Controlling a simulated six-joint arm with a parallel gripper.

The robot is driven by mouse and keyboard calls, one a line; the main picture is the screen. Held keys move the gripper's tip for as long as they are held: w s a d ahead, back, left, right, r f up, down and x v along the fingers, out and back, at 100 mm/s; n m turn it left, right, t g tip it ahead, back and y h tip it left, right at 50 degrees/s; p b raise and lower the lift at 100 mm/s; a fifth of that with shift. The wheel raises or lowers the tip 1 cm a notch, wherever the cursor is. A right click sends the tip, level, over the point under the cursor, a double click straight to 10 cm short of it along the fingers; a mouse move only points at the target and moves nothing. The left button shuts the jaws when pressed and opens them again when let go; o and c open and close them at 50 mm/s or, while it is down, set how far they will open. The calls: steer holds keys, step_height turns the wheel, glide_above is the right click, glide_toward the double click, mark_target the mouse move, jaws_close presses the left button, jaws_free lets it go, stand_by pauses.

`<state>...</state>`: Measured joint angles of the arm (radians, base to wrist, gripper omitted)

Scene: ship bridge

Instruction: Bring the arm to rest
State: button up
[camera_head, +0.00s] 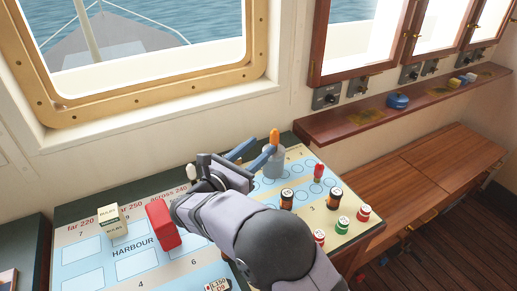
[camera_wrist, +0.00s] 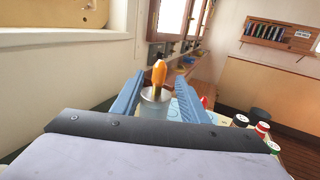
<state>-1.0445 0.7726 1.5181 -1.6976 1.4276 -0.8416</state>
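My gripper (camera_head: 264,145) reaches over the chart table (camera_head: 376,230), with two blue fingers spread apart. It also shows in the wrist view (camera_wrist: 158,88), open, with gaps inside both fingers. A grey cylinder (camera_head: 273,165) with an orange top (camera_head: 274,136) stands upright on the table by the fingertips. In the wrist view the cylinder (camera_wrist: 154,104) appears between the fingers and holds nothing else that I can see. Whether it is level with the fingertips or just beyond them I cannot tell. My arm hides part of the table's middle.
A red block (camera_head: 162,225) stands left of my wrist, close to the arm. A cream box (camera_head: 111,221) is farther left. Several small jars (camera_head: 342,225) and a red item (camera_head: 319,172) stand at the right. A wooden shelf (camera_head: 420,108) runs along the wall behind.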

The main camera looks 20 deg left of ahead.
steer(key=s+d+f+m+g+h, duration=0.1)
steer(key=s+d+f+m+g, duration=0.1)
steer(key=d, duration=0.8)
steer(key=s+d+f+m+g+h+p, duration=0.1)
steer(key=d+m+g, duration=0.4)
steer(key=d, duration=0.5)
steer(key=s+d+f+m+g+h+p, duration=0.1)
steer(key=s+d+f+m+g, duration=0.3)
steer(key=d, duration=0.6)
steer(key=shift+s+d+g+h, duration=0.15)
steer(key=shift+s+g+h, duration=0.15)
steer(key=shift+g+h, duration=0.4)
steer(key=s+d+f+m+g+y+p, duration=0.1)
steer(key=s+f+m+g+y, duration=0.1)
steer(key=s+m+y, duration=0.3)
steer(key=s+d+f+m+g+y+p, duration=0.2)
steer(key=s+m+y, duration=0.3)
steer(key=s+m, duration=0.8)
steer(key=f+m, duration=0.1)
steer(key=m, duration=0.2)
steer(key=shift+s+g, duration=0.2)
steer(key=shift+g, duration=0.1)
steer(key=shift+d, duration=0.1)
stand_by(1.8)
